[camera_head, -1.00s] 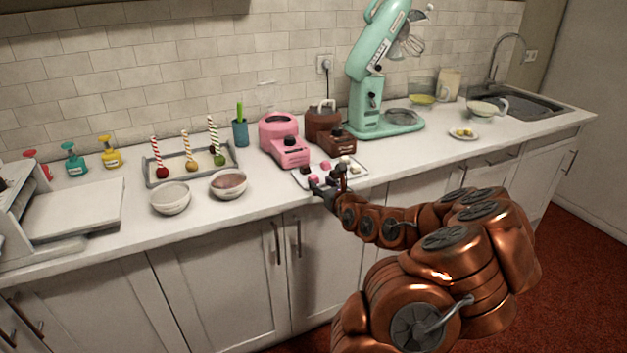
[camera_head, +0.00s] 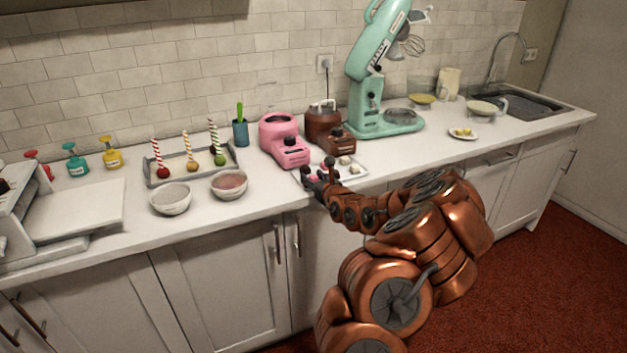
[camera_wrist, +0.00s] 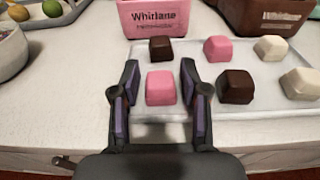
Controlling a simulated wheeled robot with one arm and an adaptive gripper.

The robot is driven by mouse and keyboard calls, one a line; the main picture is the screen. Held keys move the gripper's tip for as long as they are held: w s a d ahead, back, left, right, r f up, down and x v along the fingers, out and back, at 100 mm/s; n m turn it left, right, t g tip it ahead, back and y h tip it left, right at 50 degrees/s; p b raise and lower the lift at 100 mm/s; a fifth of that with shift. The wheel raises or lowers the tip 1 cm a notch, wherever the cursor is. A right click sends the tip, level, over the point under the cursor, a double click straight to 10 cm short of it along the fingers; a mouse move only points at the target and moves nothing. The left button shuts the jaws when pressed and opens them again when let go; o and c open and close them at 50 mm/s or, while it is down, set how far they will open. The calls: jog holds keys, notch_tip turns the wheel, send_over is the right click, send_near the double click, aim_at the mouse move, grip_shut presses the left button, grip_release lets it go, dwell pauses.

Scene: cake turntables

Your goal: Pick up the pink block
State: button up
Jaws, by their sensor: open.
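A pink block (camera_wrist: 160,88) sits on the near left part of a pale tray (camera_wrist: 160,117) in the wrist view. My gripper (camera_wrist: 160,80) is open, with one finger on each side of this block. I cannot tell whether the fingers touch it. A second pink block (camera_wrist: 217,48) lies farther back on the same tray. In the head view my gripper (camera_head: 319,177) is over the tray (camera_head: 352,175) and hides part of it and its blocks.
Brown blocks (camera_wrist: 235,86) and white blocks (camera_wrist: 271,48) share the tray. A pink machine (camera_wrist: 153,17) and a brown machine (camera_wrist: 264,16) stand behind it. Bowls (camera_head: 229,184) are to the left. The counter's front edge is close to the tray.

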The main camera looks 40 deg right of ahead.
jog(key=shift+c, duration=0.4)
jog(key=c, duration=0.6)
jog(key=shift+r, duration=0.15)
jog(key=shift+c, duration=0.2)
jog(key=shift+r+b, duration=0.5)
jog(key=shift+r, duration=1)
jog(key=s+d+r, duration=0.1)
jog(key=s+d, duration=0.1)
jog(key=s, duration=0.5)
jog(key=s+d+b, duration=0.1)
jog(key=s+d, duration=0.2)
jog(key=s, duration=0.5)
jog(key=shift+d+r, duration=0.2)
jog(key=shift+r, duration=0.15)
